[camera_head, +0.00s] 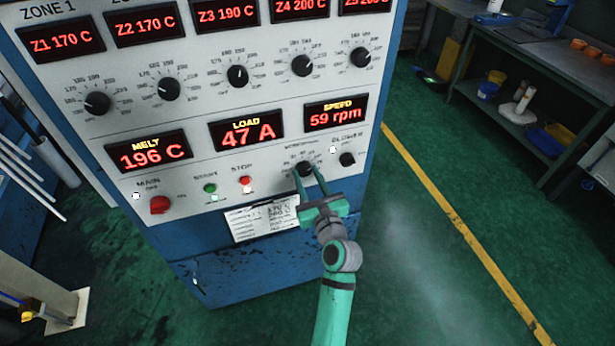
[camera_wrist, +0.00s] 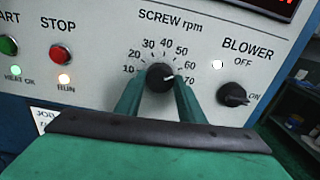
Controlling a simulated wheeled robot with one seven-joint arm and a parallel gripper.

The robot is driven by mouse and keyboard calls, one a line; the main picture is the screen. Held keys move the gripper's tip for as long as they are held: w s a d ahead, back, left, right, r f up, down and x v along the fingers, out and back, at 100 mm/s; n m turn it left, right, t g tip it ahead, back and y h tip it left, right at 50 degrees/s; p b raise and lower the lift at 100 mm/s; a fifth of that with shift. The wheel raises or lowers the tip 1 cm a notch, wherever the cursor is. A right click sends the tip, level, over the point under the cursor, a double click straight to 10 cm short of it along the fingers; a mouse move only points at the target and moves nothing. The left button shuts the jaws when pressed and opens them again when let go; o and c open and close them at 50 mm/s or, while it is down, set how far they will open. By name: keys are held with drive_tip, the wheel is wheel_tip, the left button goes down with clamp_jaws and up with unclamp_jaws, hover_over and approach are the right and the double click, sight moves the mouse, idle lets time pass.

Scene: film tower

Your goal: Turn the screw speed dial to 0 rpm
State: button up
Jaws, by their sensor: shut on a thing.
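The screw speed dial (camera_wrist: 160,77) is a black knob under the label "SCREW rpm" in the wrist view, with a printed scale around it. Its white pointer mark points right, between the 60 and 70 marks. My gripper (camera_wrist: 159,94) has its two green fingers on either side of the knob and is shut on it. In the head view, my gripper (camera_head: 308,176) reaches the dial (camera_head: 305,169) at the lower right of the panel. The speed display (camera_head: 335,115) reads 59 rpm. The lower part of the knob is partly hidden by my gripper.
The blower knob (camera_wrist: 233,94) sits close to the right of the dial. The green start button (camera_head: 210,188) and red stop button (camera_head: 246,181) are to the left. A paper job card (camera_head: 262,222) hangs below. Green floor is open to the right.

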drive_tip(key=n, duration=0.4)
drive_tip(key=shift+n, duration=0.4)
drive_tip(key=n, duration=1.3)
drive_tip(key=shift+n, duration=0.3)
drive_tip(key=n, duration=0.9)
drive_tip(key=shift+f, duration=0.1)
drive_tip(key=n, duration=0.4)
drive_tip(key=shift+n, duration=1.9)
